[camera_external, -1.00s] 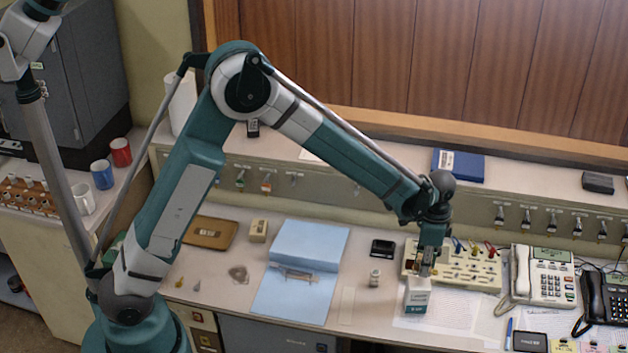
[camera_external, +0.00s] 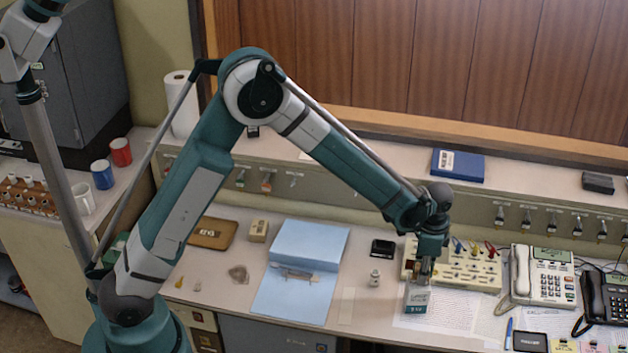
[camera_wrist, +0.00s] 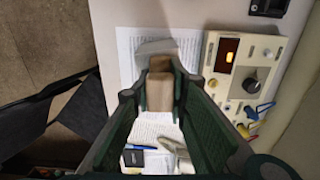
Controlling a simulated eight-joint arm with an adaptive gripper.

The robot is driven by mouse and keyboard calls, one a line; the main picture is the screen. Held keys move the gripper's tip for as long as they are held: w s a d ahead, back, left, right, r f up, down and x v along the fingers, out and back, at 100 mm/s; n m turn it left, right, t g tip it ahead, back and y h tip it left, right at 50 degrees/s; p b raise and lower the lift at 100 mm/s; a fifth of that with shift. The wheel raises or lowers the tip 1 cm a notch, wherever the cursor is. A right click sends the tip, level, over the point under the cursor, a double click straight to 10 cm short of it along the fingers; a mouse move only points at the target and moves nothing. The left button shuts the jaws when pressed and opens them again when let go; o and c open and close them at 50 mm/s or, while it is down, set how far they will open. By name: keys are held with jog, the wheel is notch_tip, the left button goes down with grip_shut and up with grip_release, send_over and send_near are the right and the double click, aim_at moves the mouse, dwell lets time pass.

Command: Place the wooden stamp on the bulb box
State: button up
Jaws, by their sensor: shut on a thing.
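The bulb box (camera_external: 416,298) is a small white and teal carton standing upright on papers at the front of the desk. My gripper (camera_external: 425,272) points down right over it. In the wrist view my gripper (camera_wrist: 161,92) is shut on the wooden stamp (camera_wrist: 160,88), a brown block between the two fingers. The pale top of the bulb box (camera_wrist: 156,47) shows just beyond the stamp. The fingers hide most of the stamp in the external view. I cannot tell whether its underside touches the box.
A beige switch panel (camera_external: 470,268) with coloured cables stands close behind the box. A white phone (camera_external: 540,275) and a black phone (camera_external: 603,298) are to the right. A small bottle (camera_external: 374,278) and a blue folder (camera_external: 305,262) are to the left.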

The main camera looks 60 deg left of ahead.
jog(key=shift+f, duration=0.2)
jog(key=o, duration=0.9)
jog(key=shift+c, duration=0.2)
jog(key=shift+r, duration=0.15)
notch_tip(320, 180, up, 12)
jog(key=shift+r+p, duration=0.1)
jog(key=shift+p, duration=0.25)
dwell(0.3)
